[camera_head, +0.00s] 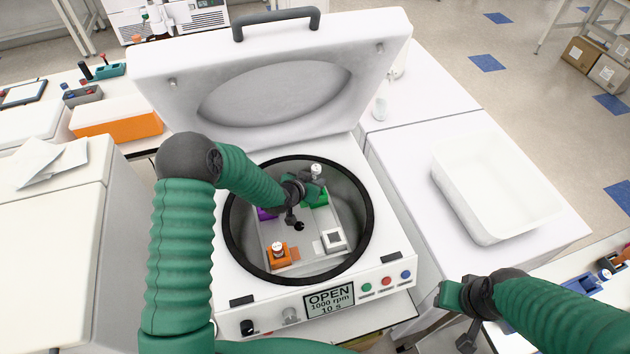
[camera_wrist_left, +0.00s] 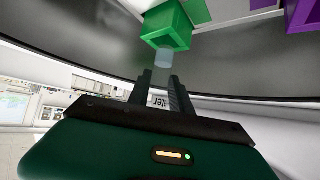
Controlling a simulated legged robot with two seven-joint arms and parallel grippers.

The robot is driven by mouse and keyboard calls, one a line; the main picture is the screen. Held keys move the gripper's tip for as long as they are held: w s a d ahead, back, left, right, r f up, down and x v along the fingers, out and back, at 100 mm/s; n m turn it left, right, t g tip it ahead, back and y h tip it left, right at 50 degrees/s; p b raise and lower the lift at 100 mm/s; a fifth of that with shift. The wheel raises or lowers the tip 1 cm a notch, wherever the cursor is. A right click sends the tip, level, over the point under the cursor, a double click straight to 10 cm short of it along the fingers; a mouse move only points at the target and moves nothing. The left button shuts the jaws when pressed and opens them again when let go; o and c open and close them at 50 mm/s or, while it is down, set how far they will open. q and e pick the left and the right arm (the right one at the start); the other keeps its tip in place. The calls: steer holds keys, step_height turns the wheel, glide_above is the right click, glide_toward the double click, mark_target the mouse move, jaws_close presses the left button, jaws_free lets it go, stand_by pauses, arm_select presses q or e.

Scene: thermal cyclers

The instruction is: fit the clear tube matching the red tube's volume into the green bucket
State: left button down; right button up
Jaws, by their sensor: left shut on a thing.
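The centrifuge (camera_head: 232,300) stands open, its lid raised. The green bucket (camera_head: 318,199) is at the back right of the rotor and shows at the top of the left wrist view (camera_wrist_left: 167,26). A clear tube with a pale cap (camera_head: 316,169) is upright at the green bucket; its clear end shows in the left wrist view (camera_wrist_left: 163,57) against the bucket. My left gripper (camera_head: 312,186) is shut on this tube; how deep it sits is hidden. My right gripper (camera_head: 460,312) is outside the centrifuge at lower right, finger gap unclear. I cannot make out a red tube.
The rotor also carries a purple bucket (camera_head: 266,213), an orange bucket (camera_head: 278,257) with a pale-capped tube, and a white-grey bucket (camera_head: 334,240). The bowl's dark rim (camera_head: 367,215) surrounds them. A white tray (camera_head: 497,190) stands on the right counter.

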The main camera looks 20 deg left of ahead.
arm_select(q)
steer(key=shift+f+b, duration=1.9)
steer(key=shift+f, duration=0.35)
steer(key=c, duration=1.1)
jaws_free()
steer(key=shift+d+r, duration=0.1)
steer(key=shift+s, duration=0.15)
steer(key=v, duration=1.6)
steer(key=shift+s+r, duration=0.2)
steer(key=shift+r, duration=0.05)
steer(key=shift+s, duration=0.1)
steer(key=s+g, duration=0.2)
steer(key=s, duration=0.3)
steer(key=s+d+n+g+y, duration=0.1)
steer(key=s+g, duration=0.2)
steer(key=s, duration=0.3)
steer(key=s+d+r+n+g+y, duration=0.1)
steer(key=s+g, duration=0.1)
steer(key=s, duration=0.4)
steer(key=shift+g, duration=0.4)
